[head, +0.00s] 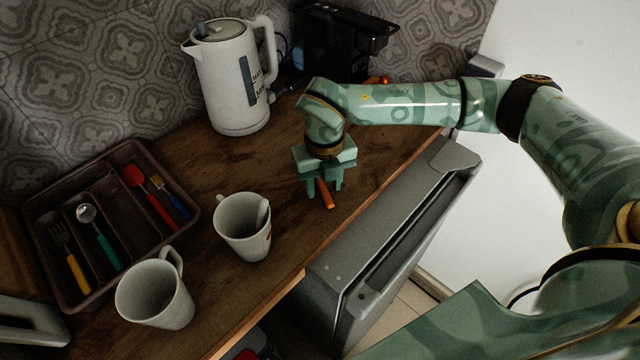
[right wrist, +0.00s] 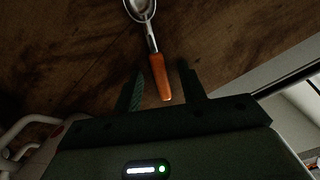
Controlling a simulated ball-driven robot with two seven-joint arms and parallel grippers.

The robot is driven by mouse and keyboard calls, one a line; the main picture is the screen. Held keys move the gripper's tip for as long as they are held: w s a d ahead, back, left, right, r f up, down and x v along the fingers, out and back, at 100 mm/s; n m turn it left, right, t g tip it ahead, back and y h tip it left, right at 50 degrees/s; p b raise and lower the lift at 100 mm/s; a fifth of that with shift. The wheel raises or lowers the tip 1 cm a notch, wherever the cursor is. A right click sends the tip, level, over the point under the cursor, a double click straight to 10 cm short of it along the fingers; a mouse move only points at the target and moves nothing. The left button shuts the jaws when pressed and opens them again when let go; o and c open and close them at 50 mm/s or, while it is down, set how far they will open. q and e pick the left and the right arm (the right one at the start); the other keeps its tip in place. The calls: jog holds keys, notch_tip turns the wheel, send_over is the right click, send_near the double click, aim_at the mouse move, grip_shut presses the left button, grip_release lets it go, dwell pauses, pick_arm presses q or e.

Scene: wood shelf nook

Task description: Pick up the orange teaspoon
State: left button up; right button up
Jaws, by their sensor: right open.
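The orange teaspoon lies on the wooden counter, and its orange handle (head: 326,194) shows below my right gripper in the head view. In the right wrist view, the teaspoon's orange handle (right wrist: 160,77) points toward the gripper and its metal bowl lies farther out, cut by the top edge. My right gripper (head: 323,190) is open above the counter, pointing down. In the right wrist view, the gripper's two fingers (right wrist: 161,88) stand on either side of the handle's end, with gaps on both sides. In the head view the gripper hides the spoon's bowl. My left gripper is not in view.
Two white mugs (head: 242,228) (head: 156,294) stand left of the gripper. A brown cutlery tray (head: 186,214) holds several coloured utensils. A white kettle (head: 227,90) and a black appliance (head: 340,45) stand at the back. The counter's front edge is close on the right.

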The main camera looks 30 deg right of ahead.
jog(key=shift+r, duration=0.1)
grip_shut()
jog(key=shift+r, duration=0.15)
